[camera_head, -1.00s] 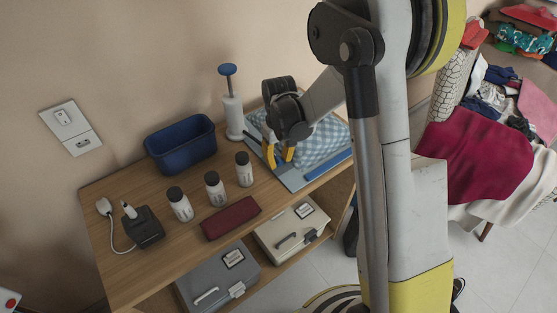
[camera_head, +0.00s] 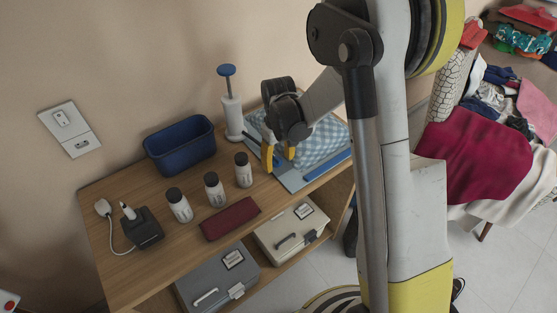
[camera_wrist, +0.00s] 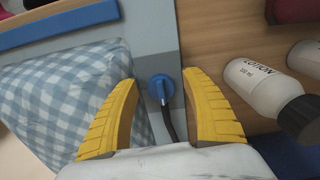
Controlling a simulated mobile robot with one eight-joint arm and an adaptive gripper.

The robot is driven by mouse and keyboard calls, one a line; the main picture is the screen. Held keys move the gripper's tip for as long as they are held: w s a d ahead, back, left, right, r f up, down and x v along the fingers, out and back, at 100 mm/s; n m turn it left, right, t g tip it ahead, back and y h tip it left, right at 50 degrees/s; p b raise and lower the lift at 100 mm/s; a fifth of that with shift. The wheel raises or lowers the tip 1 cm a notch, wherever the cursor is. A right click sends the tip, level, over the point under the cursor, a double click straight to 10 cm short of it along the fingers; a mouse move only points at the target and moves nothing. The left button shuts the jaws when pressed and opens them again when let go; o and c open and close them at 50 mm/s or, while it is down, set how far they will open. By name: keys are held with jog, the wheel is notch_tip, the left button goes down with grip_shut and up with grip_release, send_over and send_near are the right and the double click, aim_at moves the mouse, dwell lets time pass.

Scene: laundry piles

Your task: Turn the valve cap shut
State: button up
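The valve cap (camera_wrist: 161,87) is a small round blue knob with a raised grip ridge. It sits on the grey-blue flat strip of a bag (camera_wrist: 160,35), with a dark hose or cord running from beside it toward my wrist. My gripper (camera_wrist: 154,75) is open, its two yellow fingers on either side of the cap with gaps to both. In the head view my gripper (camera_head: 278,158) points down at the bag's near left part, and the cap is hidden there. Blue-and-white checked cloth (camera_wrist: 65,95) bulges in the bag beside the left finger.
A blue bar (camera_wrist: 60,24) lies along the bag. In the head view, a white pump with a blue handle (camera_head: 232,115), a blue bin (camera_head: 180,150) and a dark red case (camera_head: 230,218) share the wooden table.

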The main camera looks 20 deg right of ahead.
aim_at(279, 160)
notch_tip(279, 160, up, 12)
dwell(0.5)
dwell(0.3)
jog(key=s+r+m+t, duration=0.2)
jog(key=s+r+t, duration=0.1)
jog(key=s, duration=0.6)
jog(key=s+r+m+t, duration=0.1)
jog(key=s+r+t, duration=0.3)
jog(key=s, duration=0.6)
jog(key=shift+a+r+m, duration=0.25)
jog(key=shift+r+m, duration=0.15)
jog(key=shift+r, duration=0.5)
